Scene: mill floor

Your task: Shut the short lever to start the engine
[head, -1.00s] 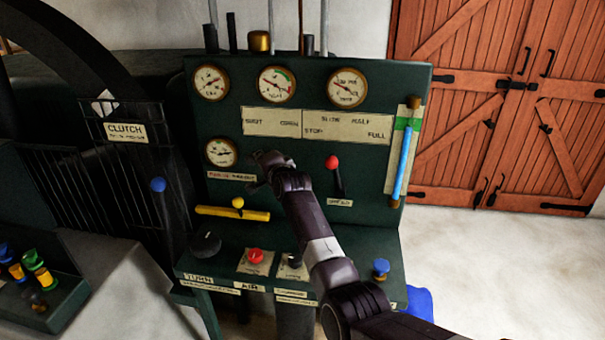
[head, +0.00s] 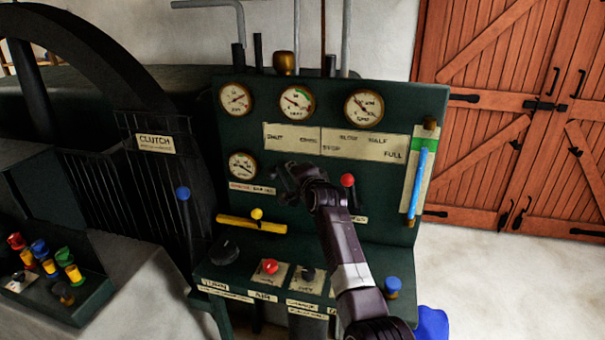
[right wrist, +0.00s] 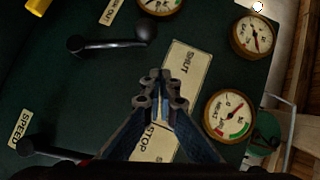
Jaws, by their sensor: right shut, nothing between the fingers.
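The short lever (right wrist: 112,43) shows in the right wrist view as a dark arm with a round dark knob, rising from its pivot toward the SHUT end of the label plate (right wrist: 185,68). In the head view my right gripper and forearm hide most or all of it. My right gripper (right wrist: 160,100) is shut and empty, its tips over the plate and apart from the lever knob. In the head view the right gripper (head: 290,182) is in front of the green panel, below the SHUT/OPEN plate (head: 292,137). My left gripper is not in view.
A red-knobbed speed lever (head: 348,180) stands just right of my right gripper. Gauges (head: 296,102) line the panel top. A red button (head: 270,267) is on the ledge below.

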